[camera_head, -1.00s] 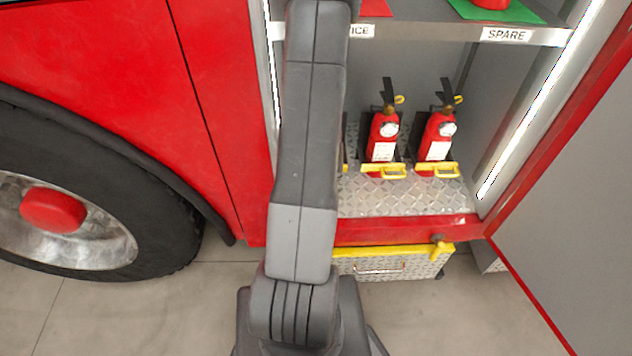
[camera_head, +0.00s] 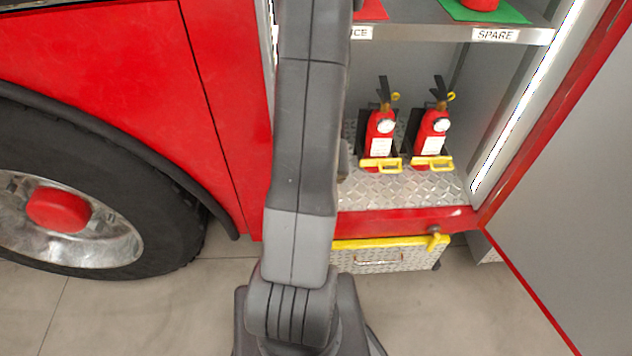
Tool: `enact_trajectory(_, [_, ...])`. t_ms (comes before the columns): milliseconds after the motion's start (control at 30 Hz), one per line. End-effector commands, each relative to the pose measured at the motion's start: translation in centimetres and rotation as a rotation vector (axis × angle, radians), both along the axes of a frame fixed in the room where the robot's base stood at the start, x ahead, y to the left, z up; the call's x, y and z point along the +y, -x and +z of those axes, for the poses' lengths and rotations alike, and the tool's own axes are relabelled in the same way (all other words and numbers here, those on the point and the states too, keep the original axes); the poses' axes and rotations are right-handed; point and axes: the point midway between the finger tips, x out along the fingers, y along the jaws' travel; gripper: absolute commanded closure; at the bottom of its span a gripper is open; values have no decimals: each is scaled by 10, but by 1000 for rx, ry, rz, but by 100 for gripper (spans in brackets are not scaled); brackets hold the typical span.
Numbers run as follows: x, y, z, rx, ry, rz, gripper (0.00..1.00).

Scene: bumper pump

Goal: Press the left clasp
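A diamond-plate box (camera_head: 400,262) with a yellow top edge and a handle sits under the red sill of the compartment. One yellow clasp (camera_head: 435,241) shows at its right end. The left part of the box is hidden behind my arm, so no left clasp on it can be seen. Two red fire extinguishers stand inside, the left one (camera_head: 379,135) and the right one (camera_head: 432,132), each with a yellow clasp-like bar low in front: left bar (camera_head: 381,164) and right bar (camera_head: 430,162). My gripper is out of view beyond the top edge.
A shelf labelled SPARE (camera_head: 495,36) holds a green mat (camera_head: 505,15). An open grey door (camera_head: 570,180) stands at the right. A large wheel (camera_head: 100,190) is at the left. Bare floor (camera_head: 480,310) lies in front.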

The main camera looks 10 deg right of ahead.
Motion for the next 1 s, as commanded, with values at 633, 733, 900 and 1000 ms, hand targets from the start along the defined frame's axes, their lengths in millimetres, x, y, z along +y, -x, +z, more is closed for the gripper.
enact_trajectory(633, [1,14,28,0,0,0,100])
enact_trajectory(733, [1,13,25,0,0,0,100])
enact_trajectory(900, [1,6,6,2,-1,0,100])
enact_trajectory(1000, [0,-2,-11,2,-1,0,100])
